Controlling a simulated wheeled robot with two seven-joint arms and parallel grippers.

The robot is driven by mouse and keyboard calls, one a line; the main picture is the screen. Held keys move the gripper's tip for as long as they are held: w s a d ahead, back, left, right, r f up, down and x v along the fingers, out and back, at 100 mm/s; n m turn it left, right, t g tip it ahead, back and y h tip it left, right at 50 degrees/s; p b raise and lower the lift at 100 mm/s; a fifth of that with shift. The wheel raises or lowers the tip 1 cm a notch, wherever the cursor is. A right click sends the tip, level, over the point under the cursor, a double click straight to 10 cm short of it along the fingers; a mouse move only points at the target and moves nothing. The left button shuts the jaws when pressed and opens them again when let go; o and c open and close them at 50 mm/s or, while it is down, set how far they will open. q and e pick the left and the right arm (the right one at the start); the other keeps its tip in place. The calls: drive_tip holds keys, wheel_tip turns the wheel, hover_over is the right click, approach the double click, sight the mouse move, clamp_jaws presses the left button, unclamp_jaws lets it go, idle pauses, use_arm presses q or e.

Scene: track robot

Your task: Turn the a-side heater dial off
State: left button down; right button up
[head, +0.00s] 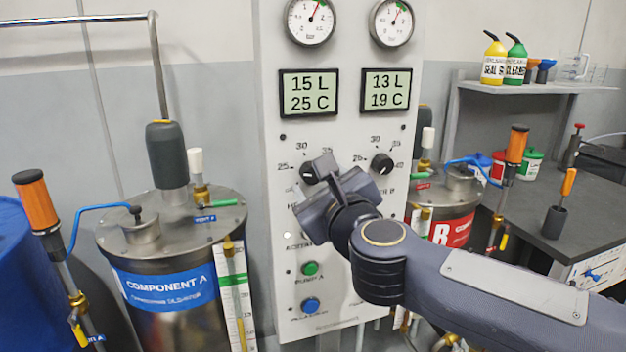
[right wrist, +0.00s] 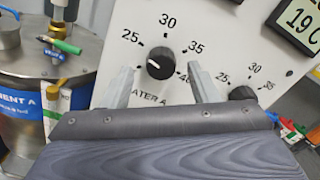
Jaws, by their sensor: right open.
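The a-side heater dial (right wrist: 160,64) is a round black knob with a white mark, on the white panel above the partly hidden "HEATER A" label. Its mark points left, just below the 25 on the scale. In the head view the dial (head: 307,174) shows at the left edge of my right gripper (head: 328,167). In the right wrist view my right gripper (right wrist: 157,88) is open, with one finger on each side below the dial. I cannot tell whether they touch the panel. My left gripper is not in view.
A second heater dial (head: 381,163) sits to the right on the panel (head: 345,128). Displays read 15 L 25 C (head: 309,93) and 13 L 19 C (head: 386,91). A green button (head: 310,268) and blue button (head: 311,305) are below. The Component A tank (head: 170,240) stands left.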

sight(312, 173)
drive_tip(key=shift+x, duration=1.15)
drive_tip(key=c, duration=1)
drive_tip(key=shift+o, duration=0.2)
